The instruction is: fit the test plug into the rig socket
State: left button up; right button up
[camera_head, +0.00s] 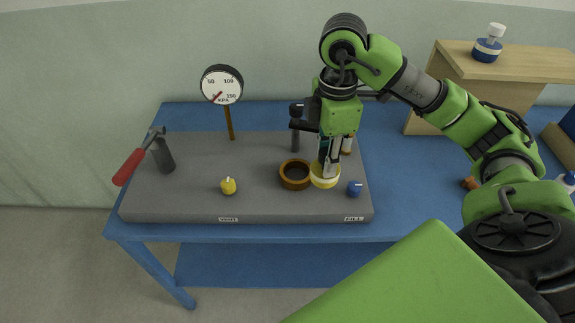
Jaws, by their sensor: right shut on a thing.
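My right gripper (330,168) points straight down over the right part of the grey rig base. It is shut on the test plug (324,180), a round piece with a yellow band and a pale upper part. The gripper fingers hide part of its top. The rig socket looks to be the brown ring (295,174) with a dark opening, just left of the plug. The plug is beside the ring, not in it. I cannot tell whether the plug touches the base or the ring's edge. My left gripper is not in view.
The grey base (190,205) on the blue table carries a red-handled lever (128,167), a dial gauge (222,85), a yellow knob (228,186), a blue knob (355,188) and a dark post (295,140). A wooden stand (510,62) with a bottle (488,44) is behind right.

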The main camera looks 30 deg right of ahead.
jog(key=w+f+p, duration=0.1)
jog(key=w+f, duration=0.2)
jog(key=w, duration=0.1)
jog(key=w+f+p, duration=0.1)
jog(key=w+f, duration=0.2)
jog(key=w+f+p, duration=0.1)
jog(key=w+f, duration=0.2)
jog(key=w, duration=0.1)
jog(key=shift+w+d+f+p, duration=0.25)
jog(key=shift+w+p, duration=0.1)
notch_tip(320, 180, down, 2)
jog(key=shift+f+p, duration=0.1)
jog(key=shift+p, duration=0.45)
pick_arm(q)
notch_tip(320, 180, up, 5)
pick_arm(e)
jog(key=shift+f, duration=0.2)
jog(key=shift+f, duration=0.2)
jog(key=o, duration=1.2)
jog(key=shift+c, duration=0.2)
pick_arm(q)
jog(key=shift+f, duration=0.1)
